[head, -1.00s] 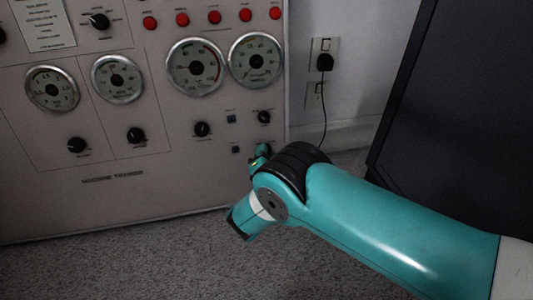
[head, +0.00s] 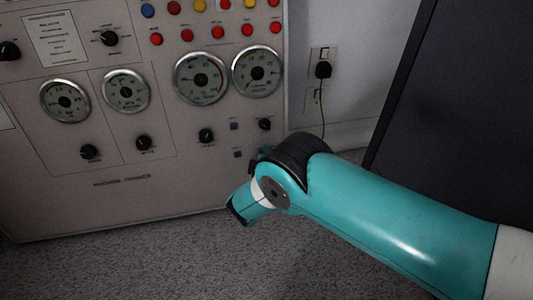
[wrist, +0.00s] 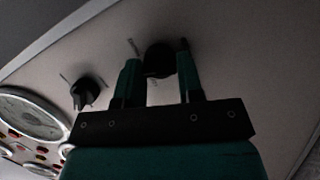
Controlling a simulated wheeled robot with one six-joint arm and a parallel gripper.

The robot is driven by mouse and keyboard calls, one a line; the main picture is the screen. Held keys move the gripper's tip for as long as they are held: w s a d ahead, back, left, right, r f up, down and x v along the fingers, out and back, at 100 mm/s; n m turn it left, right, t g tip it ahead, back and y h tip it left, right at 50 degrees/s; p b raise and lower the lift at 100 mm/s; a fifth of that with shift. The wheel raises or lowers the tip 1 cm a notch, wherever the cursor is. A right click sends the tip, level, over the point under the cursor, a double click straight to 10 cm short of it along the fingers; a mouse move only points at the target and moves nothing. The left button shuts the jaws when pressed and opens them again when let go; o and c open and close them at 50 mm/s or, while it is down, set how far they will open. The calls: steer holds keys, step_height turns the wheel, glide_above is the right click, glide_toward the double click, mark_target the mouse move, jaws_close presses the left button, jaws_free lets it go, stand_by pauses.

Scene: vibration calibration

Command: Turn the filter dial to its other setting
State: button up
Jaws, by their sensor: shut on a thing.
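In the wrist view, my gripper (wrist: 158,57) has its two green fingers on either side of a black round dial (wrist: 160,61) on the pale panel, shut on it. Short marks show on the panel around this dial. A second black dial (wrist: 85,92) is to its left, free of the fingers. In the head view, my wrist is at the panel's lower right and hides most of the fingers and the held dial. A small black dial (head: 264,124) shows just above my wrist. The labels are too small to read, so I cannot tell which dial is named filter.
The panel (head: 130,205) carries round gauges (head: 201,77), more black dials (head: 206,135) and rows of coloured buttons (head: 187,35). A black plug (head: 323,69) with a cord is in the wall at right. A large dark block (head: 460,110) stands further right. Grey carpet (head: 130,265) is clear.

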steer(key=shift+r+m+g+y+p, duration=0.1)
steer(key=shift+m+g+y+p, duration=0.2)
steer(key=shift+m+p, duration=0.8)
steer(key=shift+r+m+g+y+p, duration=0.15)
steer(key=shift+m+g+p, duration=0.4)
steer(key=shift+m, duration=0.95)
steer(key=shift+f, duration=0.1)
steer(key=o, duration=0.9)
steer(key=shift+w, duration=0.1)
steer(key=shift+p+v, duration=4.5)
steer(key=shift+v, duration=4.25)
